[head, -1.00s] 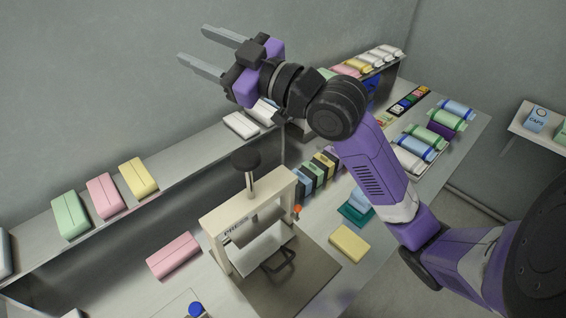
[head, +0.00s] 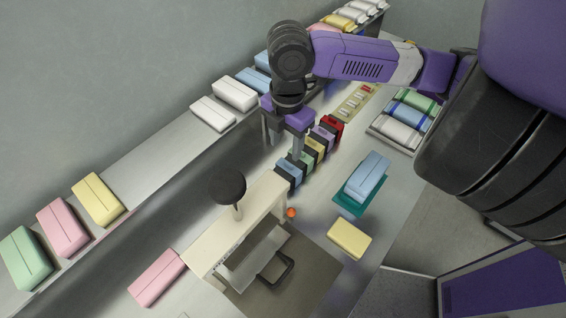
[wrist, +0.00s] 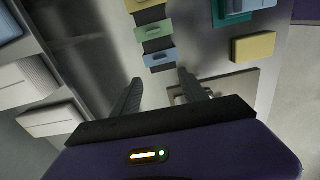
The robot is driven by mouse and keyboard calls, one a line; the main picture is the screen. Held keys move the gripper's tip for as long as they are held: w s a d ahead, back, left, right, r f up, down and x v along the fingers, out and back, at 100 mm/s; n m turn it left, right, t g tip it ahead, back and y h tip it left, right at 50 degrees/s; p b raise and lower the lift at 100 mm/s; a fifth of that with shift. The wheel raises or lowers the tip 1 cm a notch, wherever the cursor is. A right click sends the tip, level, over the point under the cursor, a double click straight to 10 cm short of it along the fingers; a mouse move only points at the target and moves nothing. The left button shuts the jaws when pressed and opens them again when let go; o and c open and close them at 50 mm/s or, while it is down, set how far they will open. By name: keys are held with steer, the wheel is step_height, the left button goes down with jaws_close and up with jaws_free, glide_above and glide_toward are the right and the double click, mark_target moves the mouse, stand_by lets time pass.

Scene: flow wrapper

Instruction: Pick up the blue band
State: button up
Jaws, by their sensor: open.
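The blue band (head: 290,171) is the nearest one in a row of coloured bands with dark sides, close to the press. In the wrist view, the blue band (wrist: 160,58) lies just beyond the fingertips, roughly in line with the space between them. My gripper (head: 283,150) points down with its fingers apart, above and beside the near end of the row. In the wrist view, my gripper (wrist: 159,78) is open with nothing between its fingers. I cannot tell its exact height over the band.
The press (head: 238,225) with a black knob stands close in front of the row. Green (head: 308,157), yellow (head: 316,145), purple (head: 324,134) and red (head: 334,125) bands follow behind. A teal tray (head: 343,203) holds a blue pack. A yellow pack (head: 349,239) lies nearby. A shelf (head: 150,165) runs along the wall.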

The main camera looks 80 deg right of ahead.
mark_target(289, 167)
steer(key=f, duration=0.2)
steer(key=shift+s+d+f, duration=0.1)
steer(key=shift+s+f, duration=0.1)
steer(key=shift+f, duration=0.1)
steer(key=shift+s+d+f+p, duration=0.15)
steer(key=shift+f+p, duration=0.2)
steer(key=shift+f, duration=0.95)
steer(key=shift+d+f+p, duration=0.15)
steer(key=shift+f+p, duration=0.2)
steer(key=shift+f, duration=0.95)
jaws_close()
